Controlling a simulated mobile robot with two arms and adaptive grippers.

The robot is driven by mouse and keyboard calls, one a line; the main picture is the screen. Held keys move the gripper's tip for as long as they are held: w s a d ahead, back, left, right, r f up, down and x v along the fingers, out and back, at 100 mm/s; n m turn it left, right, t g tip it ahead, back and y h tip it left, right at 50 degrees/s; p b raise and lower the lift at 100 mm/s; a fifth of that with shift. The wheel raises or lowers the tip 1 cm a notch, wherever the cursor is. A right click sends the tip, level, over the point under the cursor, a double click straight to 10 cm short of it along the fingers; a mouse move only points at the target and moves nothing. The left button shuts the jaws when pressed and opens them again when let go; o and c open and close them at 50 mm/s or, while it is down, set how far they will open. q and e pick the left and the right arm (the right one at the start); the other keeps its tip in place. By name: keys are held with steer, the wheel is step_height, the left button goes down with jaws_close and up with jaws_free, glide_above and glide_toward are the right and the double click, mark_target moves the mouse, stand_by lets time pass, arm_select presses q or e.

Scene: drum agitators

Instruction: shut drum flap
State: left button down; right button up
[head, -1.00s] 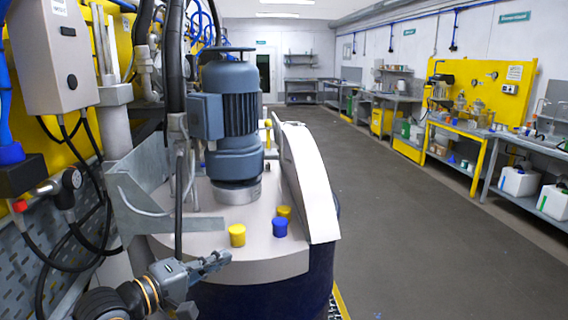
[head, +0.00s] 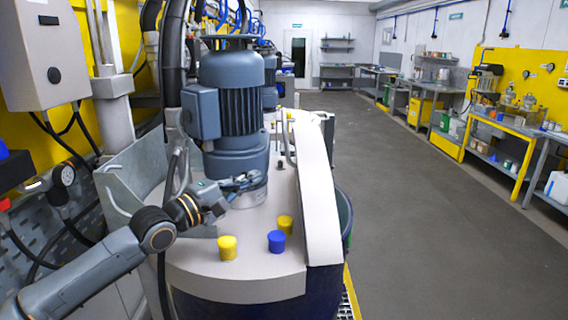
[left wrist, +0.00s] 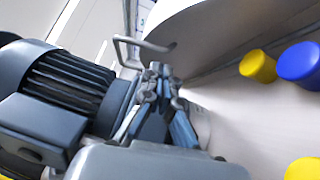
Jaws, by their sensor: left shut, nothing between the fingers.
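The drum flap (head: 318,195) is a pale curved panel at the right side of the drum lid (head: 215,268). It stands raised and tilted above the lid. In the left wrist view the flap (left wrist: 225,30) fills the upper right. A bent grey handle (head: 288,148) stands by the flap's left side; it also shows in the left wrist view (left wrist: 145,46), just beyond the fingertips. My left gripper (head: 254,179) is shut and empty, over the lid in front of the motor base, left of the flap. I cannot tell whether it touches anything. My right gripper is not in view.
A blue-grey motor (head: 232,110) rises from the lid. Yellow caps (head: 228,247) and a blue cap (head: 276,241) stand near the lid's front. A metal bracket (head: 135,185) is at the left. The floor (head: 430,230) to the right is clear.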

mark_target(304, 154)
arm_select(q)
steer(key=w+d+p, duration=0.3)
steer(key=d, duration=0.5)
steer(key=shift+w+r+p, duration=0.3)
steer(key=shift+w+p, duration=0.05)
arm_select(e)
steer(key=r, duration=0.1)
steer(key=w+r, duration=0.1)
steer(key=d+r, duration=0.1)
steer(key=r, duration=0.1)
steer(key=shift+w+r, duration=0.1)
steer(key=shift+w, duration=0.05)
arm_select(q)
steer(key=shift+d, duration=0.1)
